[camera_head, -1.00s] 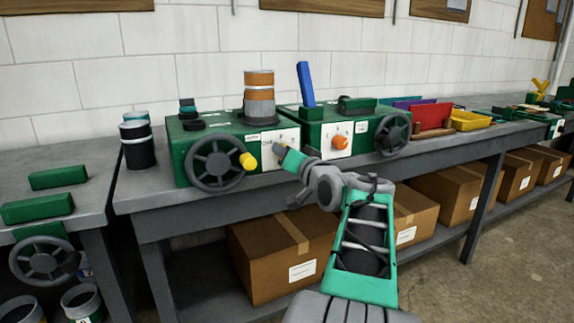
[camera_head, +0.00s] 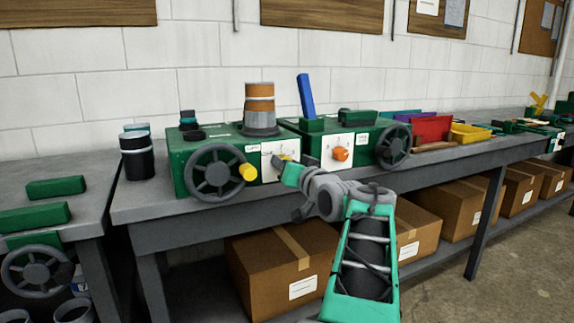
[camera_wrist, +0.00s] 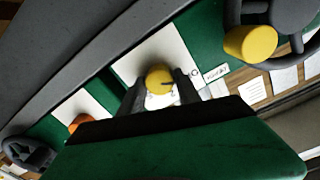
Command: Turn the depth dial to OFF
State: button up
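A yellow dial (camera_wrist: 159,80) with a dark pointer mark sits on the white panel of the left green machine (camera_head: 225,153). It also shows in the head view (camera_head: 286,158), partly hidden behind my gripper. An orange dial (camera_head: 340,153) sits on the white plate of the right green machine; the wrist view shows it too (camera_wrist: 78,123). I cannot read which one is the depth dial. My gripper (camera_wrist: 160,84) is in front of the yellow dial. Its fingers stand apart, one on each side of the dial; whether they touch it is unclear.
A black handwheel with a yellow handle (camera_head: 248,172) projects just left of the panel. A second handwheel (camera_head: 393,146) is on the right machine. A blue lever (camera_head: 306,95) stands upright. Boxes (camera_head: 285,262) fill the shelf below the grey bench (camera_head: 190,207).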

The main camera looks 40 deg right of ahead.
jog(key=o, duration=0.4)
jog(key=shift+c, duration=0.2)
jog(key=p+v, duration=0.1)
jog(key=v, duration=0.7)
